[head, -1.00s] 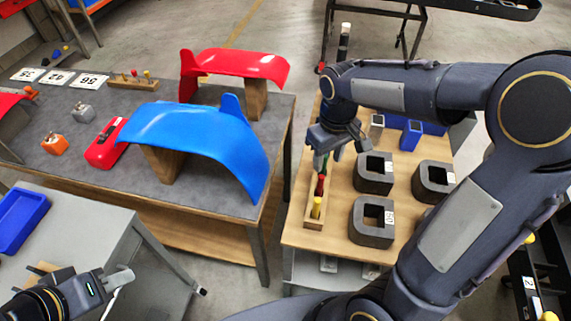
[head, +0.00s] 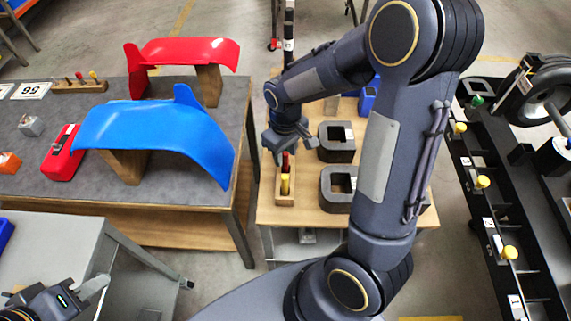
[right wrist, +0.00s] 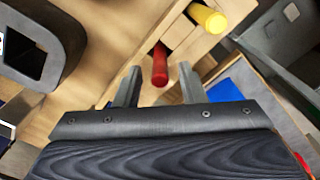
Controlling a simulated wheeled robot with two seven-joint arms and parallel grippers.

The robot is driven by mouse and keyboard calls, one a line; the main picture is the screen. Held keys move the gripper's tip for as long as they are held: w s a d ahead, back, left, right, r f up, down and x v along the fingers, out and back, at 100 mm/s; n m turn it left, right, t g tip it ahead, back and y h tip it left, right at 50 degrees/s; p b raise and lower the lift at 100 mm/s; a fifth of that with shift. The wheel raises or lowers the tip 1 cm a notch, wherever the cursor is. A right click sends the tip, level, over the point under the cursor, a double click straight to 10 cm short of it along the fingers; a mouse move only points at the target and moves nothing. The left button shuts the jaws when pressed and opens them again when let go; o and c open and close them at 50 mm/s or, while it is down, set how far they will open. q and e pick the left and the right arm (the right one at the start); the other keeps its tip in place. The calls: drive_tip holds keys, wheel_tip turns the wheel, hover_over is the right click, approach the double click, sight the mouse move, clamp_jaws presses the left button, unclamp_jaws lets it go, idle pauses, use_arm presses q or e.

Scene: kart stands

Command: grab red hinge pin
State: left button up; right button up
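The red hinge pin (right wrist: 160,64) stands in a narrow wooden rack (right wrist: 184,40), with a yellow pin (right wrist: 209,18) beside it. In the head view the red pin (head: 285,160) shows just below my right gripper (head: 289,148), and the yellow pin (head: 285,184) is nearer in the rack (head: 285,202). In the right wrist view my right gripper (right wrist: 158,72) is open, with the red pin between the directions of its two fingers. Whether they touch it I cannot tell. My left gripper (head: 95,288) is at the lower left, partly out of view, empty as far as visible.
Dark square blocks with openings (head: 336,142) stand right of the rack on the wooden table (head: 265,214). A grey-topped table (head: 60,185) at left carries a blue fender (head: 155,130) and a red fender (head: 185,52). A black shelf (head: 490,215) stands at right.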

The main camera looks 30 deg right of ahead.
clamp_jaws()
drive_tip(key=shift+r, duration=0.1)
